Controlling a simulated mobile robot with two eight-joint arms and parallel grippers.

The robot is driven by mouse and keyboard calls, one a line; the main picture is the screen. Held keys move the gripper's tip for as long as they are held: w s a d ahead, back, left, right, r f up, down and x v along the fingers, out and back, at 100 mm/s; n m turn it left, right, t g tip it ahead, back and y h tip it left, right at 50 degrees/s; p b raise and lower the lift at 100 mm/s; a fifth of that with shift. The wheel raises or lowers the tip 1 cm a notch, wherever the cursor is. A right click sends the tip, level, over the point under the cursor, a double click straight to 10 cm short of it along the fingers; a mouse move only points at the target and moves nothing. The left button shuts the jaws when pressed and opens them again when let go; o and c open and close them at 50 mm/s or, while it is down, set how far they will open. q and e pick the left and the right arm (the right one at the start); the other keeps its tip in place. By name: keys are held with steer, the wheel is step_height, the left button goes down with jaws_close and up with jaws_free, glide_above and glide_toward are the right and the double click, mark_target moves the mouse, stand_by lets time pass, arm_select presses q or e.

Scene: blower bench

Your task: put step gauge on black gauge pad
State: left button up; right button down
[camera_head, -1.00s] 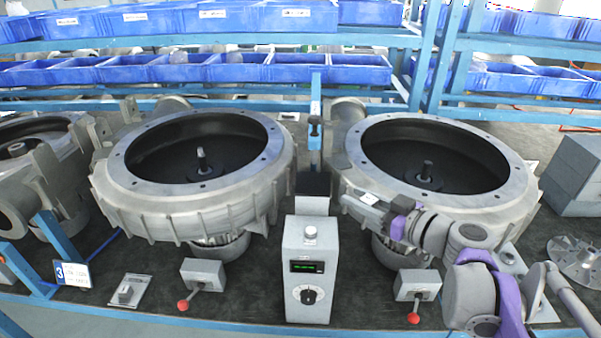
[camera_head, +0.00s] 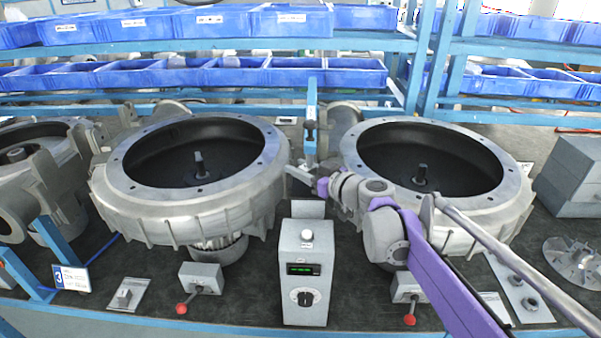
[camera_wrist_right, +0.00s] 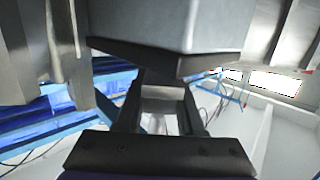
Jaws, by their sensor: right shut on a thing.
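My right gripper (camera_head: 308,181) is in the gap between the two large blower housings, behind the grey control box. It is shut on the step gauge, a small light-grey piece that shows between the fingers in the wrist view (camera_wrist_right: 163,98). In the head view the gauge is too small to tell apart from the fingertips. The black gauge pad (camera_wrist_right: 200,65) caps a grey stand (camera_wrist_right: 160,22) close to the fingers in the wrist view. In the head view my gripper hides much of the pad. I cannot tell if the gauge touches it. My left gripper is not in view.
The left housing (camera_head: 190,205) and right housing (camera_head: 480,215) flank the gap. The control box (camera_head: 306,260) stands in front, and a blue post (camera_head: 311,125) rises behind. Red-knobbed lever boxes (camera_head: 201,277) stand at the front. Blue bins (camera_head: 290,20) line the shelves.

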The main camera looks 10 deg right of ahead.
steer(key=shift+w+f, duration=0.1)
steer(key=shift+f, duration=0.75)
steer(key=shift+s+r, duration=0.15)
steer(key=shift+s, duration=0.05)
steer(key=c, duration=0.5)
jaws_free()
steer(key=shift+w+f, duration=0.1)
steer(key=shift+f, duration=0.15)
steer(key=shift+r, duration=0.2)
steer(key=v, duration=1.2)
